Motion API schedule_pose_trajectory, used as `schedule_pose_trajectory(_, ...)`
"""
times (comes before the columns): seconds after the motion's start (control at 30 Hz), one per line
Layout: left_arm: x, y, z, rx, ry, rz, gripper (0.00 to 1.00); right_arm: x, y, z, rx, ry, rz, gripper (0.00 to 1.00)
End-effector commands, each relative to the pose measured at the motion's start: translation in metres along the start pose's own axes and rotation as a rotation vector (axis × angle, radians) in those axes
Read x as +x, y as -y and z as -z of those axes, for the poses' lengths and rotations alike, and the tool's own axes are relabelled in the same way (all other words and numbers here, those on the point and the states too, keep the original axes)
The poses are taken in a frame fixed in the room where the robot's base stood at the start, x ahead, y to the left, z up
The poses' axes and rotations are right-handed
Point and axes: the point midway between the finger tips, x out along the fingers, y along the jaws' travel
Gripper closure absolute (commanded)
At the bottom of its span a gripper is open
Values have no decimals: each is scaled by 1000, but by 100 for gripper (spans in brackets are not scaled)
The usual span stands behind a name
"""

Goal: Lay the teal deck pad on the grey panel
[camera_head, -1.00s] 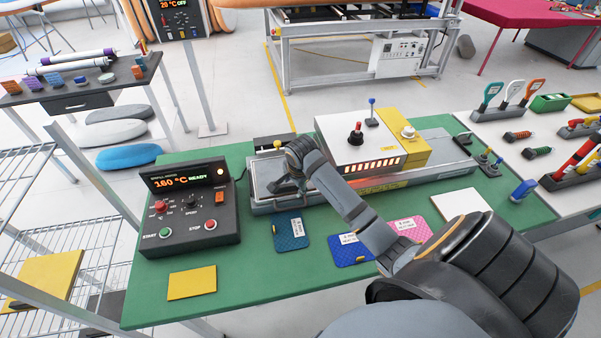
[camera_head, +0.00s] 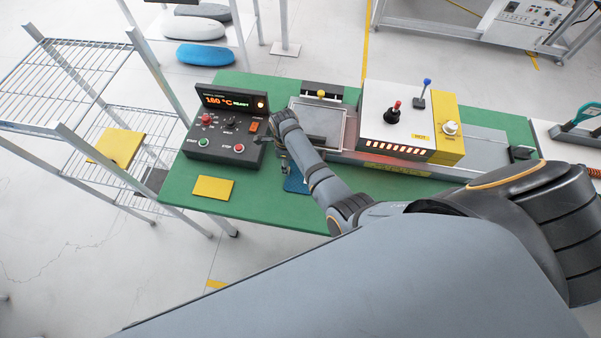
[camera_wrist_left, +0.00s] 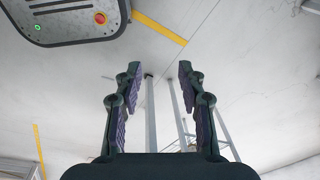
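The teal deck pad (camera_head: 295,184) lies on the green table in front of the press, partly hidden by my right forearm. A flat grey panel (camera_head: 318,122) lies on the left end of the press bed. My right arm reaches in from the right. Its gripper (camera_head: 279,148) is small and dark beside the left front corner of the press bed, above and left of the teal pad; its fingers are not clear. My left gripper (camera_wrist_left: 150,100) shows only in the left wrist view, with its fingers apart and nothing between them, above the floor.
The control box (camera_head: 226,128) reads 160 °C READY at the left of the green table (camera_head: 270,208). A yellow pad (camera_head: 213,188) lies in front of it. The white and yellow press head (camera_head: 405,115) stands right of the panel. A wire shelf (camera_head: 70,75) stands at the left.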

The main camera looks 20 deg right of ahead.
Motion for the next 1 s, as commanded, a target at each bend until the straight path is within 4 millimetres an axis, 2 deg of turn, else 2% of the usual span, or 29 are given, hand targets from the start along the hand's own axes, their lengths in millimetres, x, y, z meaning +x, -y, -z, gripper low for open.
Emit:
schedule_pose_trajectory(0.2, 1, -2, -2, -1, 3, -3, 60, 7, 1, 0, 0, 0, 0, 51)
schedule_pose_trajectory(0.33, 8, -12, -7, -5, 9, -13, 60, 22, 3, -3, 0, 0, 0, 51)
schedule_pose_trajectory(0.5, 44, -16, -13, -6, 12, -15, 60, 50, 6, -7, 0, 1, 1, 51)
schedule_pose_trajectory(0.57, 51, -16, -14, -5, 12, -14, 60, 58, 6, -7, 0, 1, 1, 51)
schedule_pose_trajectory(0.83, 50, -14, -13, -4, 11, -11, 60, 56, 6, -6, 0, 1, 1, 51)
schedule_pose_trajectory(1.0, 50, -12, -13, -4, 11, -9, 60, 56, 6, -6, 0, 1, 1, 73)
